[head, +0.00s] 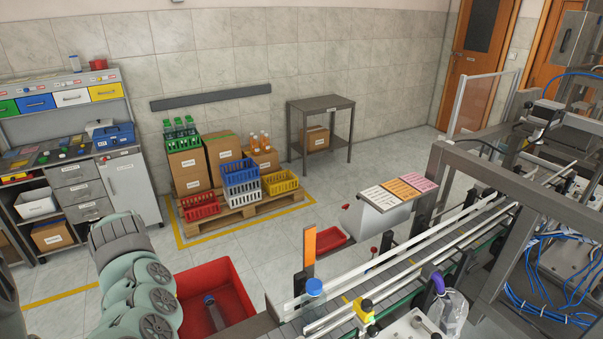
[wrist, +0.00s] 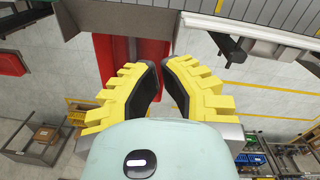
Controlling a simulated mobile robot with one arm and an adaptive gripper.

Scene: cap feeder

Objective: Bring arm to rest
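My pale green arm (head: 140,285) rises at the lower left of the head view, beside the large red bin. My gripper (wrist: 162,72) shows only in the wrist view, with yellow ribbed fingers and dark pads. The fingers lean inward and their tips are close together, with no object seen between them. Whether the pads touch is not clear. The red bin (wrist: 105,75) lies below and beyond the fingers in the wrist view. In the head view I cannot make out the gripper.
The red bin (head: 240,283) stands on the floor right of my arm, by the conveyor (head: 400,275). A workbench (head: 75,155) stands at the left. A pallet (head: 245,208) with crates and boxes is at the wall. Open floor (head: 320,190) lies between.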

